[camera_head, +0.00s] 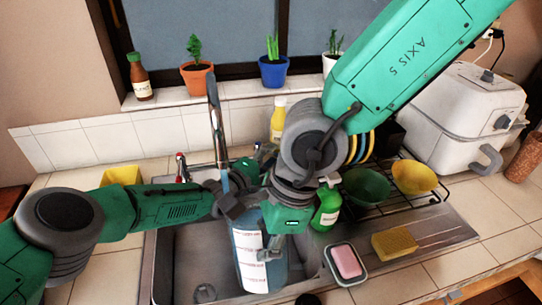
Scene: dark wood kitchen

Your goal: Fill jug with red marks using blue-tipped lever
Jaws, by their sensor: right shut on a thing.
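The jug with red marks (249,248), clear bluish with a white label printed in red, stands upright in the sink below the tall metal faucet (216,120). My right gripper (270,250) is shut on the jug at its near right side. My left gripper (247,166) is beside the faucet's lower right, behind the jug; its fingers are mostly hidden, so their opening is unclear. The blue-tipped lever cannot be made out there. A red-tipped lever (181,166) stands left of the faucet. A short bluish streak shows below the spout; I cannot tell if it is water.
A green bottle (326,208) stands right of the jug. A pink soap in a dish (346,263) and a yellow sponge (394,243) lie on the right. Bowls (414,177) sit on a rack. The sink's left part is clear.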

